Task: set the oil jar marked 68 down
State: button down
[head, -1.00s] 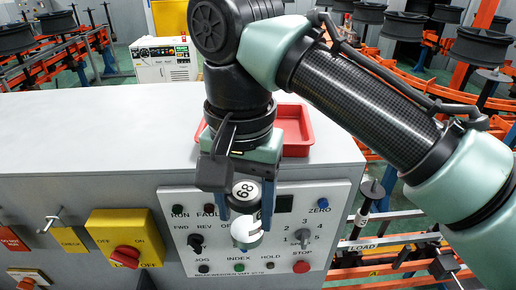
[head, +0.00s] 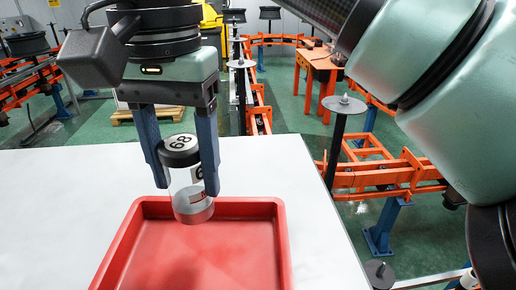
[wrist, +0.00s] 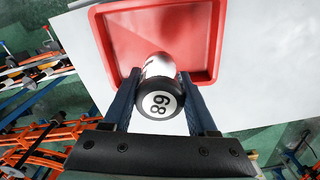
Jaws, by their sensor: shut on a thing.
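The oil jar marked 68 (head: 190,200) is a clear jar with a black lid, a white 68 label on top and a grey layer at its bottom. My gripper (head: 182,165) is shut on it, one blue finger on each side. The jar is nearly upright and appears held above the table, near the far edge of the red tray (head: 280,245). In the wrist view the jar's lid (wrist: 160,104) faces the camera between the fingers, and the jar overlaps the tray's rim. I cannot tell the exact height of the jar's base. The tray looks empty.
The white table top (head: 310,215) is clear around the tray. My own arm fills the upper right.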

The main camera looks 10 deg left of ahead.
aim_at(189, 206)
jog(key=f, duration=0.2)
jog(key=s+f, duration=0.1)
jog(key=shift+f, duration=0.35)
jog(key=shift+w+f+p, duration=0.2)
jog(key=shift+f+p, duration=0.1)
jog(key=shift+f, duration=0.3)
jog(key=shift+f+p, duration=0.35)
jog(key=shift+f, duration=1.6)
jog(key=shift+f, duration=0.2)
jog(key=shift+c, duration=1)
grip_release()
jog(key=shift+r, duration=0.15)
